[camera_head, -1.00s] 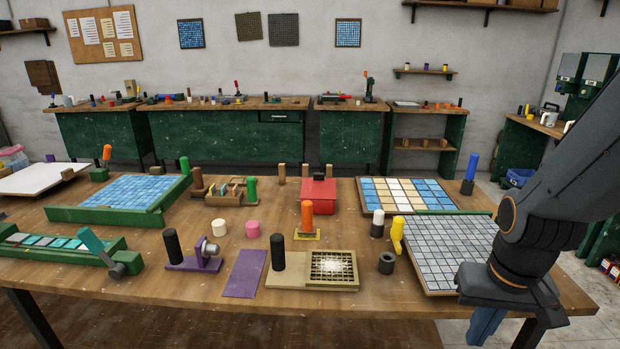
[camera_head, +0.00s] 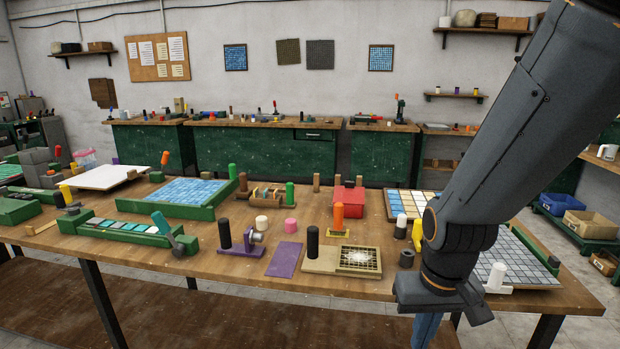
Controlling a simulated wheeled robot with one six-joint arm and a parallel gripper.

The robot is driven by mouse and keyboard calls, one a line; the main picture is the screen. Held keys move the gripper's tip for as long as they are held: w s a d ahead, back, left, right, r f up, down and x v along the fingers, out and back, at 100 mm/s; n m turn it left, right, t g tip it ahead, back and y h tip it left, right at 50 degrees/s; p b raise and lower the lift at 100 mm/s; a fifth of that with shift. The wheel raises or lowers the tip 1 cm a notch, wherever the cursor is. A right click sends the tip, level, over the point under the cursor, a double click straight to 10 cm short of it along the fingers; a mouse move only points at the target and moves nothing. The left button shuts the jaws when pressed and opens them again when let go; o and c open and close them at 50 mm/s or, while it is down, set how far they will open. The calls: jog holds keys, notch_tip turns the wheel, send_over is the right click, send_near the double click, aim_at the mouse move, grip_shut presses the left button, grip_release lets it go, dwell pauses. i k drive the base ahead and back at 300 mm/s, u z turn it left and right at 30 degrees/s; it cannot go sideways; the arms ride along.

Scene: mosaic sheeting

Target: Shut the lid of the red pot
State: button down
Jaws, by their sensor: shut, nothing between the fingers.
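The red pot (camera_head: 348,203) is a small box-shaped red thing on the wooden table, right of the middle, behind the orange-handled tool. Its top looks flat and red with a small dark bit at the back; I cannot tell how far its lid is open. My gripper (camera_head: 427,332) hangs in front of the table's front edge, at the lower right, well short of the pot and to its right. It is shut and empty, with its blue fingers pointing down and their tips cut off by the bottom of the picture.
An orange-handled tool (camera_head: 339,217) stands just in front of the pot. A framed mesh board (camera_head: 345,260) with a black cylinder beside it lies nearer. A yellow piece (camera_head: 417,236) and a dark ring (camera_head: 406,258) lie towards my arm.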

aim_at(347, 194)
jog(key=u, duration=0.1)
jog(key=i, duration=1)
